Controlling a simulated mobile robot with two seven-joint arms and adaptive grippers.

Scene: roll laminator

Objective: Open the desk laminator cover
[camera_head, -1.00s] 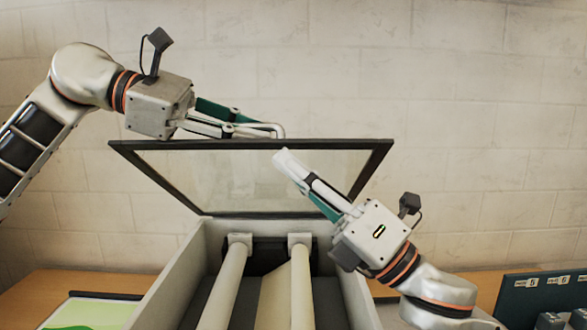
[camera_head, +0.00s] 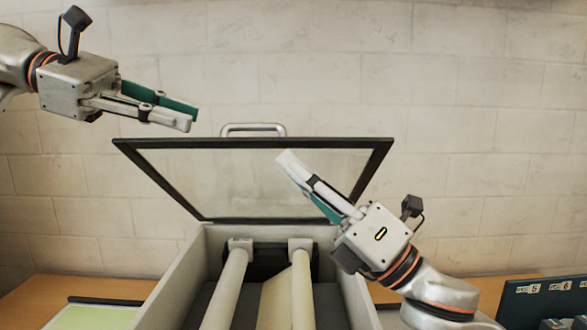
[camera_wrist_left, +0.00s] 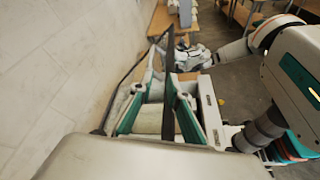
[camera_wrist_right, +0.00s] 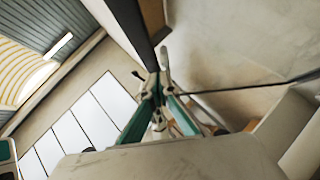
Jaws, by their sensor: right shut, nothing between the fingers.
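The laminator cover (camera_head: 253,144) is a clear panel in a dark frame. It stands raised, leaning up from the back of the grey laminator body (camera_head: 160,305), with a metal handle (camera_head: 253,127) on its upper edge. My left gripper (camera_head: 190,115) is open and empty, left of the handle and apart from it. Its spread fingers also show in the left wrist view (camera_wrist_left: 160,90). My right gripper (camera_head: 287,158) is shut and empty, its fingertips in front of the cover's panel. Whether they touch the panel cannot be told.
Pale rollers (camera_head: 302,290) lie inside the open laminator body. A framed green sheet (camera_head: 85,318) lies on the wooden table at the left. A dark labelled rack (camera_head: 535,300) stands at the right. A pale block wall is behind; the space above the cover is free.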

